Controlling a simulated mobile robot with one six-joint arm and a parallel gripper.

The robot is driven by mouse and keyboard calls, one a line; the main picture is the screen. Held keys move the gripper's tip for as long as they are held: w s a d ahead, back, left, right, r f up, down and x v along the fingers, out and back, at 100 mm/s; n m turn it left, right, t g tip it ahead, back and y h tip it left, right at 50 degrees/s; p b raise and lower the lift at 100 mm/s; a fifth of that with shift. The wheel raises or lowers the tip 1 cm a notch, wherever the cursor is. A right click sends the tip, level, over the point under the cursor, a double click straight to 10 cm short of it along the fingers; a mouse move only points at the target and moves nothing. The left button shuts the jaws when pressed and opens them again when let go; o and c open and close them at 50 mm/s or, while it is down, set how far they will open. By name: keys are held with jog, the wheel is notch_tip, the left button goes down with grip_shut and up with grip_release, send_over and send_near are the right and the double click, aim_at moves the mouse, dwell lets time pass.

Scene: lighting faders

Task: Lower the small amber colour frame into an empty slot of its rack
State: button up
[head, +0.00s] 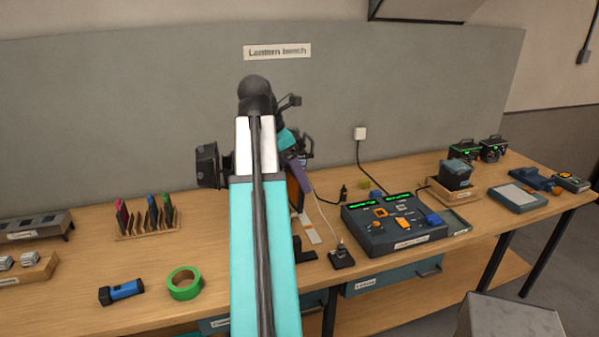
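A wooden rack (160,234) stands on the left half of the bench, with several thin coloured frames upright in it, pink, green and dark-edged. Gaps show between some frames, but I cannot tell which slots are empty. My arm crosses the middle of the view, and my gripper (299,160) is partly hidden beyond it, above the bench. A dark-edged orange piece (293,194) shows just right of my arm, below the gripper. It may be the amber frame. I cannot tell whether the gripper holds it or whether the fingers are open.
A blue flashlight (122,292) and a green tape roll (185,284) lie in front of the rack. A grey slotted stand (38,226) is at far left. A control console (395,226) and a small black box (341,258) with a cable stand right of my arm.

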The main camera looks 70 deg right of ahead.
jog(key=w+a+f+n+t+b, duration=0.15)
jog(key=w+a+f, duration=0.25)
jog(key=w+a, duration=0.45)
jog(key=w+a+f+n, duration=0.3)
jog(key=w+a+f, duration=0.25)
jog(key=w, duration=0.55)
jog(key=w+a+f+n+t+b, duration=0.1)
jog(key=w+a+f+n, duration=0.15)
jog(key=w+a, duration=0.6)
jog(key=w+a+f+m+b, duration=0.1)
jog(key=w+a+f, duration=0.3)
jog(key=a, duration=0.6)
jog(key=w+a+f+m+g, duration=0.1)
jog(key=w+a+f, duration=0.4)
jog(key=a, duration=0.6)
jog(key=w+a+f+m+g+b, duration=0.1)
jog(key=w+a+f+m, duration=0.2)
jog(key=a+f, duration=0.3)
jog(key=w+a, duration=0.1)
jog(key=a, duration=0.4)
jog(key=shift+w+f+m+b, duration=0.3)
jog(key=shift+w+f+b, duration=0.05)
jog(key=shift+s, duration=0.1)
